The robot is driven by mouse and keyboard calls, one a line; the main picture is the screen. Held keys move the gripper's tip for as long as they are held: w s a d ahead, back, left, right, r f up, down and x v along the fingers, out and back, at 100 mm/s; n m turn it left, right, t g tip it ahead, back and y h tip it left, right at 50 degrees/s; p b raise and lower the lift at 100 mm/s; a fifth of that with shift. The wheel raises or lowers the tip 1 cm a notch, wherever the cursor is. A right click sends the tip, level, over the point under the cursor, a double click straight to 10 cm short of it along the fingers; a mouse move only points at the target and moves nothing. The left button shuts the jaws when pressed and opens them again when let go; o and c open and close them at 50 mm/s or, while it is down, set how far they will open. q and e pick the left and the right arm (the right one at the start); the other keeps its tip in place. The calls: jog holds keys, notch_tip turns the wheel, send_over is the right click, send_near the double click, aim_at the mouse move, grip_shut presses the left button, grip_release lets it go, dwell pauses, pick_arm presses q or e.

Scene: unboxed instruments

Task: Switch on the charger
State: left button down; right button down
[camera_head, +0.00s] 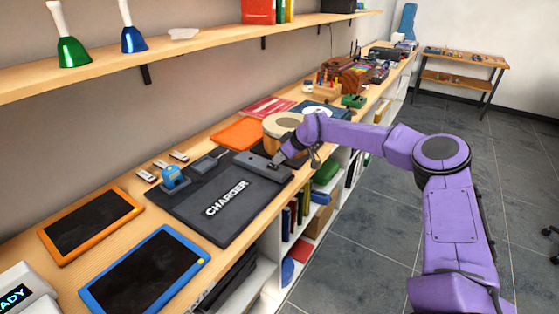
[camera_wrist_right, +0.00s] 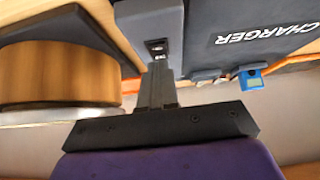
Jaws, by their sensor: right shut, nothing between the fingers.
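The charger (camera_head: 228,204) is a dark grey flat mat with white "CHARGER" lettering and a raised grey block (camera_head: 262,166) along its far right end, lying on the wooden counter. In the right wrist view the block (camera_wrist_right: 150,18) carries a small black switch (camera_wrist_right: 156,46) with a light mark. My right gripper (camera_head: 274,164) is shut and empty. Its fingertips (camera_wrist_right: 158,66) are at the switch; I cannot tell whether they touch it. My left gripper is not in view.
A drum (camera_head: 281,125) stands right behind the block, close to my right gripper. A blue device (camera_head: 173,178) sits on the charger's left side. Orange (camera_head: 90,222) and blue (camera_head: 146,272) tablets lie nearer. A shelf (camera_head: 180,49) with bells overhangs the counter.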

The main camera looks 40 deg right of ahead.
jog(key=shift+s+r, duration=0.1)
jog(key=shift+r, duration=0.05)
jog(key=shift+r, duration=0.3)
notch_tip(320, 180, up, 4)
jog(key=shift+f+p, duration=0.2)
jog(key=shift+p, duration=0.5)
jog(key=s+d+r+b, duration=0.3)
jog(key=s+r, duration=0.2)
jog(key=s, duration=0.2)
jog(key=shift+s+r+b, duration=0.3)
jog(key=shift+r+b, duration=0.05)
jog(key=shift+r, duration=0.05)
